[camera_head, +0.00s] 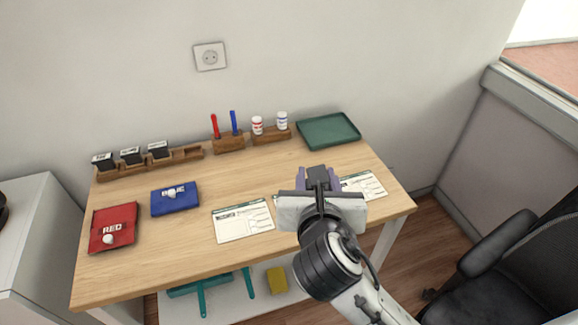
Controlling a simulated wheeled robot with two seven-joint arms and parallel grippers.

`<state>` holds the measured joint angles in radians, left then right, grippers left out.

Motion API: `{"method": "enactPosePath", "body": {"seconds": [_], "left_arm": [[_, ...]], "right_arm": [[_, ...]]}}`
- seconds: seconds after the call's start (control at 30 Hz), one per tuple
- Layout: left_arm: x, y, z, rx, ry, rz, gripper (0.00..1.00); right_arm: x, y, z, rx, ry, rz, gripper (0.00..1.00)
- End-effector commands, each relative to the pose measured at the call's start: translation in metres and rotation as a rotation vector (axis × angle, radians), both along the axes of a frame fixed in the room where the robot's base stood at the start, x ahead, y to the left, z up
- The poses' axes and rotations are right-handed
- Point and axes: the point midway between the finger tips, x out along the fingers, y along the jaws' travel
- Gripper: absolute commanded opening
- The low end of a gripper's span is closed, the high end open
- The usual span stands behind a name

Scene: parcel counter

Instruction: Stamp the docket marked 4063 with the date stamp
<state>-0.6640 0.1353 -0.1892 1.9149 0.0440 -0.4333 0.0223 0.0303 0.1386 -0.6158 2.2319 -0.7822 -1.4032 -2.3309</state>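My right gripper (318,179) is over the middle right of the counter, its arm coming in from the lower right. Its purple fingers are closed on a dark block that looks like a stamp (318,173). One docket (242,220) lies left of the gripper and another (364,186) lies to its right, partly covered. A small edge of paper shows beside the gripper, mostly hidden. The docket numbers are too small to read. Three black stamps (131,155) with white labels stand in a wooden rack (187,153), whose right slots are empty. My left gripper is not in view.
A red pouch (113,229) and a blue pouch (176,199) lie at the left. A pen holder (229,144), two small bottles in a wooden stand (271,136) and a green tray (328,132) line the back. A dark chair (505,260) stands at lower right.

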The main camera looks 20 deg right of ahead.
Motion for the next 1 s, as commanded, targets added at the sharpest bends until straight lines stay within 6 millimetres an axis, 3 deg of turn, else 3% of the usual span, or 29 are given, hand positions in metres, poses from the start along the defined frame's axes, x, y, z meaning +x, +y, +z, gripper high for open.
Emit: {"method": "enactPosePath", "body": {"seconds": [0.03, 0.13, 0.33, 0.5, 0.83, 1.0], "left_arm": [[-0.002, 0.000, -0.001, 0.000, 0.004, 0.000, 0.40], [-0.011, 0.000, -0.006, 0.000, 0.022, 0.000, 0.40], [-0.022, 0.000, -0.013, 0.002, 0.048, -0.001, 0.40], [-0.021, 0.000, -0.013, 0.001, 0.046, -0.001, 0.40], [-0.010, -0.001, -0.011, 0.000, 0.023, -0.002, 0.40], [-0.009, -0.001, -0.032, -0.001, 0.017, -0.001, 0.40]], "right_arm": [[0.021, 0.003, -0.015, -0.003, 0.004, 0.036, 0.00], [0.059, 0.010, -0.044, 0.000, 0.006, 0.115, 0.00], [0.102, 0.014, -0.084, 0.002, 0.002, 0.209, 0.00], [0.111, 0.014, -0.096, 0.004, -0.001, 0.231, 0.00], [0.111, 0.014, -0.119, 0.003, 0.002, 0.231, 0.00], [0.111, 0.014, -0.137, 0.003, -0.001, 0.232, 0.00]]}}
